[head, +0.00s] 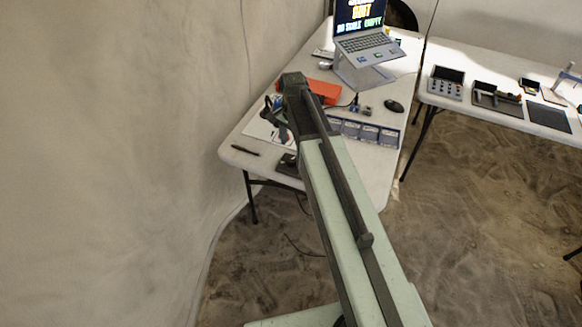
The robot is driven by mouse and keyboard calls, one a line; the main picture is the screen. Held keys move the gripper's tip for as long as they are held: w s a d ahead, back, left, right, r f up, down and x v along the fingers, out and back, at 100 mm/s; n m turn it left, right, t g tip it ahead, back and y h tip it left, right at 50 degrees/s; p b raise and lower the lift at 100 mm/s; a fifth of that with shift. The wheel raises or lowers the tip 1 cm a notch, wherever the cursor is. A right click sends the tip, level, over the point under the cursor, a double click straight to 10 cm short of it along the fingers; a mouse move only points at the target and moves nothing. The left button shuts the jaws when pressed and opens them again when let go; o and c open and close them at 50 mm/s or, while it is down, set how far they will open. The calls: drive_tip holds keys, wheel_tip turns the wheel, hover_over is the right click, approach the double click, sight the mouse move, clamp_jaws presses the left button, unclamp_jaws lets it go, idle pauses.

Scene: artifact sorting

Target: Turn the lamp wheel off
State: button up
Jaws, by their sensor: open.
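My arm reaches from the bottom right out over the near white table (245,143). My gripper (272,112) is at its far end, dark and small, above the table's left part and left of the wrist. Its jaws look apart and I see nothing held between them. I cannot make out the lamp wheel for certain. My arm and wrist hide part of the tabletop around the gripper. I cannot tell whether the gripper touches anything.
An orange case (323,90), a row of blue-and-white boxes (365,131), a black mouse (394,106) and a laptop (366,42) on a stand are on the near table. A dark pen-like item (246,150) lies by its left edge. A second table (455,101) stands right.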

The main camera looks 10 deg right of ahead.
sight(291, 159)
drive_tip(key=shift+w+f+m, duration=0.6)
drive_tip(key=shift+w+f, duration=0.05)
drive_tip(key=shift+w, duration=0.15)
drive_tip(key=shift+r, duration=0.1)
drive_tip(key=shift+s+f+b, duration=0.1)
drive_tip(key=shift+f+b, duration=0.15)
drive_tip(key=shift+b, duration=0.05)
wheel_tip(291, 159, down, 7)
drive_tip(key=b, duration=0.7)
drive_tip(key=shift+f, duration=0.15)
clamp_jaws()
